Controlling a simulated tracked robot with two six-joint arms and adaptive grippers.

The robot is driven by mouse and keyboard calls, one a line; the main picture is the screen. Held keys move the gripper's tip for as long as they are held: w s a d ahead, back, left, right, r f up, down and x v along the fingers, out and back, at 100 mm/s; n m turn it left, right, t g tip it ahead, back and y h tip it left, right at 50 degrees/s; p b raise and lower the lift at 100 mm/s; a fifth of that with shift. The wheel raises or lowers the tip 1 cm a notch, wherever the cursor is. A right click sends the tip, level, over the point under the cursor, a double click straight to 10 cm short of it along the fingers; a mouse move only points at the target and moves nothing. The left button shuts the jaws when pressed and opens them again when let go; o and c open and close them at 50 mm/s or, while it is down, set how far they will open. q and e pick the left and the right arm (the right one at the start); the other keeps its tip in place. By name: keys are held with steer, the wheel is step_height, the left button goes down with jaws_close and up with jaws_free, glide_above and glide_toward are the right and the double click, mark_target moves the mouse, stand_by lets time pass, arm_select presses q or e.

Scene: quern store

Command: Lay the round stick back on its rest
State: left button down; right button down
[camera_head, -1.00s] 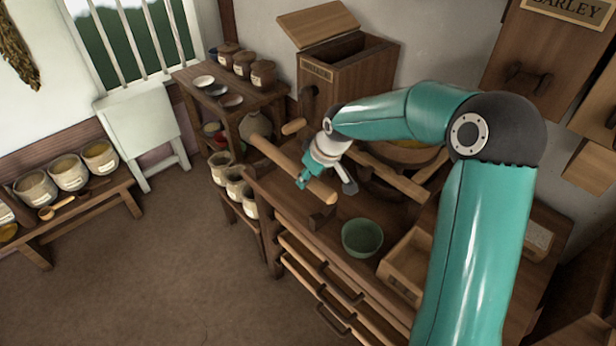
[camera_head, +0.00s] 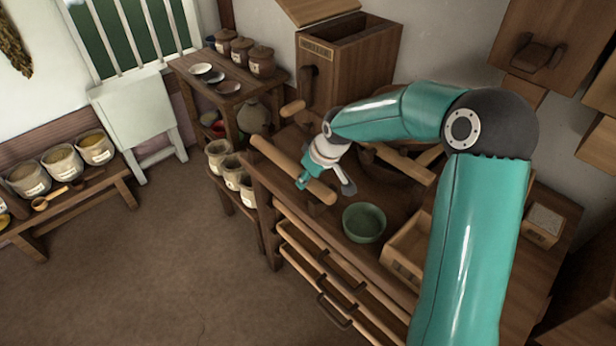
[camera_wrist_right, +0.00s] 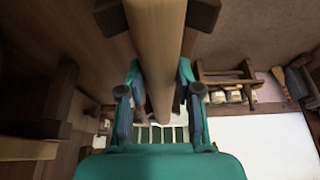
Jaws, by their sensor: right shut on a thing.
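The round stick (camera_head: 283,159) is a long pale wooden rod, held slantwise over the left part of the brown bench. My right gripper (camera_head: 310,179) is shut around it near its front end. In the right wrist view the stick (camera_wrist_right: 156,50) runs up between the two fingers of the gripper (camera_wrist_right: 160,97). Dark wooden pieces (camera_wrist_right: 203,14) flank the stick there, apparently part of its rest. In the head view a dark block (camera_head: 316,211) shows just under the stick's front end. I cannot tell whether stick and block touch. My left gripper is not in view.
A green bowl (camera_head: 364,223) and an open wooden box (camera_head: 404,252) stand right of the stick's front end. A light wooden bar (camera_head: 404,165) lies behind my gripper. A wooden bin (camera_head: 348,65) stands at the back.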

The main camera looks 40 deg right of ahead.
steer(key=c, duration=0.7)
jaws_free()
steer(key=v, duration=1.2)
steer(key=s+a+f+m+g+y+p, duration=0.1)
steer(key=s+a+f+p, duration=0.2)
steer(key=s+a+f, duration=0.2)
steer(key=s+a+f+m+g+y+p, duration=0.1)
steer(key=s+a+f+p, duration=0.2)
steer(key=a+f, duration=0.9)
steer(key=s+a+f+m+g+y+p, duration=0.1)
steer(key=s+a+f+p, duration=0.3)
steer(key=s+a+f, duration=0.4)
steer(key=shift+s+a+f+g+y, duration=0.2)
steer(key=shift+g+y, duration=0.1)
steer(key=shift+g, duration=0.2)
